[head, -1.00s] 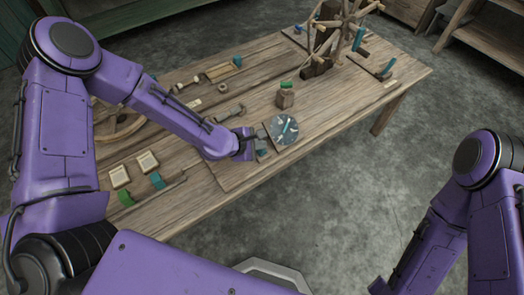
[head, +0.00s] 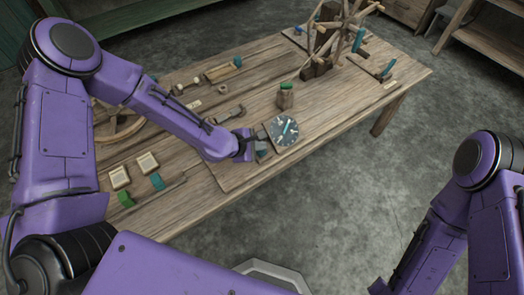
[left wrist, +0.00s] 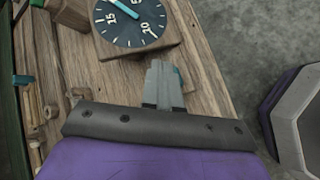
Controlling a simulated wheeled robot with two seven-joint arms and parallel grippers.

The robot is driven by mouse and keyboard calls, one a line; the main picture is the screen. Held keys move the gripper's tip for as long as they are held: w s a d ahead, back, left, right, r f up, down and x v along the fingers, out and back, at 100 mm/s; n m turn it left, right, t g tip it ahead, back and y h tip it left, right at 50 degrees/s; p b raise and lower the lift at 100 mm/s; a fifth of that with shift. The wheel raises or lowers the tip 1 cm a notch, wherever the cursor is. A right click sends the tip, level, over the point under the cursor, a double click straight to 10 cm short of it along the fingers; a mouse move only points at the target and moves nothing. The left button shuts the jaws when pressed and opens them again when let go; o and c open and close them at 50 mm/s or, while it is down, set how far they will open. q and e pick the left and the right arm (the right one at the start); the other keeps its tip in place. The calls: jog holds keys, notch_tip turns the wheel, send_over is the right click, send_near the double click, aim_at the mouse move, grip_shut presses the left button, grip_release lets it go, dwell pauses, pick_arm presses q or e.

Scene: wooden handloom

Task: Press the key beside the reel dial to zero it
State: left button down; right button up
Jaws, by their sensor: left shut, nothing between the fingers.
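The reel dial (head: 283,130) is a dark round face with pale marks and a teal pointer, on a wooden block near the table's front edge. In the left wrist view only a sliver of the key (left wrist: 178,73) shows behind the fingers. My left gripper (head: 254,136) is shut and empty, right by the key and dial; its fingers (left wrist: 163,72) hide most of the key. I cannot tell whether they touch it.
A wooden spoked reel (head: 335,35) is at the far end of the table (head: 350,105). Two pale tiles (head: 148,162) and green and teal pieces (head: 126,198) lie at the left.

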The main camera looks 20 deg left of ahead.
aim_at(259, 153)
pick_arm(q)
jog(key=shift+f, duration=0.1)
dwell(0.6)
jog(key=shift+f+b, duration=0.3)
jog(key=shift+f, duration=0.05)
jog(key=shift+f+b, duration=0.45)
jog(key=shift+f, duration=0.15)
dwell(0.6)
jog(key=shift+r+p, duration=0.95)
jog(key=shift+r, duration=0.1)
notch_tip(259, 153, up, 5)
jog(key=p, duration=0.4)
jog(key=shift+r+p, duration=0.1)
jog(key=shift+p, duration=0.25)
